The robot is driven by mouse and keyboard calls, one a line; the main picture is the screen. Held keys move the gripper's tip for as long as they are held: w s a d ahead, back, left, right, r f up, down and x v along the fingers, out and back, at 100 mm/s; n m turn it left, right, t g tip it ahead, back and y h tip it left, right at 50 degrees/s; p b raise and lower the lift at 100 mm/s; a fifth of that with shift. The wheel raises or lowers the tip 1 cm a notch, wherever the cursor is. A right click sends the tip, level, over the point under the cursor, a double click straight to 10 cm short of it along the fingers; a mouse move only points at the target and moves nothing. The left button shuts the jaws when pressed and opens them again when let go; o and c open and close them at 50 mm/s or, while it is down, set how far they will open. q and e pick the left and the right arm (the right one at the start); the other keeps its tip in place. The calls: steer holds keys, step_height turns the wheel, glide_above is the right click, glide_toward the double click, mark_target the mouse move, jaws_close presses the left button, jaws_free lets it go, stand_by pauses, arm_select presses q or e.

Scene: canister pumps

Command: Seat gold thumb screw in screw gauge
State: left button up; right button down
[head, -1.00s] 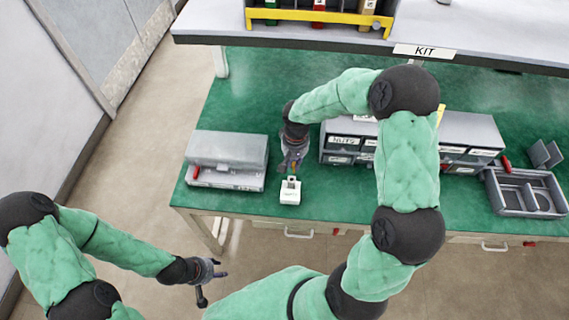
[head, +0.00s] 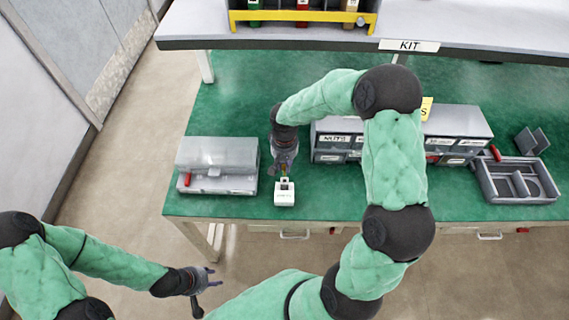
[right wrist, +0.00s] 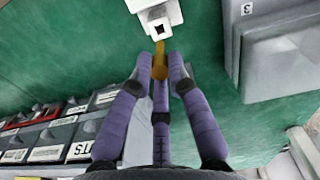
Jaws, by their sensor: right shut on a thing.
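The gold thumb screw (right wrist: 160,64) is held between the purple fingers of my right gripper (right wrist: 160,75), which is shut on it. Its narrow end points at the white screw gauge (right wrist: 172,14), just short of the dark square opening in the picture. I cannot tell whether screw and gauge touch. In the head view, the gauge (head: 285,198) stands near the front edge of the green bench, and my right gripper (head: 284,172) is just behind it. My left gripper (head: 212,280) is open and empty, in front of the bench over the floor.
A grey box (head: 216,155) stands left of the gauge. Labelled drawer bins (head: 330,145) stand to the right, partly behind my right arm. A grey divided tray (head: 515,182) is at the far right. A shelf marked KIT (head: 409,46) runs along the back.

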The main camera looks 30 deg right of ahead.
steer(key=shift+f+b, duration=1.85)
steer(key=shift+f, duration=0.55)
steer(key=c, duration=1.1)
jaws_free()
steer(key=shift+r, duration=0.15)
step_height(320, 180, up, 12)
steer(key=shift+f, duration=0.15)
